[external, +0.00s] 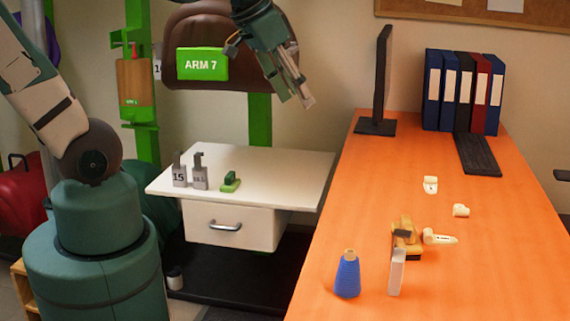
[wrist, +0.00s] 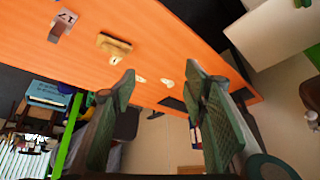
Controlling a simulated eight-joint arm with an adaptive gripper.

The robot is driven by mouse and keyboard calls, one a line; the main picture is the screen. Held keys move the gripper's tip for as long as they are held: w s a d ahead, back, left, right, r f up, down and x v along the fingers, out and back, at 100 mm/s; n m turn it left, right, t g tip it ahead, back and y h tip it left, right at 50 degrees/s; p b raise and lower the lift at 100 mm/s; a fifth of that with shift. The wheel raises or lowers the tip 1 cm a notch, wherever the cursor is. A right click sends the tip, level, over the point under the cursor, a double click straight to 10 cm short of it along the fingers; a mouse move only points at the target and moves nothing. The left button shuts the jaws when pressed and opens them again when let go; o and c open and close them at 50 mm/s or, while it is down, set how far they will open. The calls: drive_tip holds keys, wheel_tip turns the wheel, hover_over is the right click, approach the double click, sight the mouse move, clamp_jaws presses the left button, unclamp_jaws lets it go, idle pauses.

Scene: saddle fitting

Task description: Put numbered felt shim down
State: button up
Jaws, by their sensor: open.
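My gripper (external: 303,97) is in the air above and beyond the white side table (external: 285,165), near the brown saddle (external: 225,25). In the wrist view its two fingers are wide apart, with nothing between the tips (wrist: 160,85). Two grey blocks with tags, one reading 15 (external: 179,175) and one hard to read (external: 200,178), stand on the white table beside a small green block (external: 231,182). A slim grey-white piece (external: 397,272) stands on the orange desk; it shows a numbered tag in the wrist view (wrist: 63,24). I cannot tell which is the felt shim.
The orange desk (external: 490,270) also holds a blue cone (external: 347,277), a wooden brush-like block (external: 406,235), small white pieces (external: 430,185), a monitor (external: 383,80), a keyboard (external: 477,155) and several binders (external: 448,90). The white table's right half is clear.

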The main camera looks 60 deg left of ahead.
drive_tip(key=w+d+f+m+g, duration=0.2)
drive_tip(key=w+d, duration=0.2)
drive_tip(key=w, duration=0.5)
drive_tip(key=m+g, duration=0.4)
drive_tip(key=m, duration=0.1)
hover_over(432, 231)
drive_tip(key=f, duration=2.2)
drive_tip(key=shift+a+f+b, duration=0.2)
drive_tip(key=shift+f+b, duration=0.1)
drive_tip(key=shift+b, duration=0.05)
drive_tip(key=shift+w+d+f+m, duration=0.1)
drive_tip(key=shift+d+f+m, duration=0.2)
drive_tip(key=shift+f, duration=0.15)
drive_tip(key=shift+a+f, duration=0.1)
drive_tip(key=shift+f, duration=1.2)
drive_tip(key=shift+f+b, duration=0.1)
drive_tip(key=shift+b, duration=0.2)
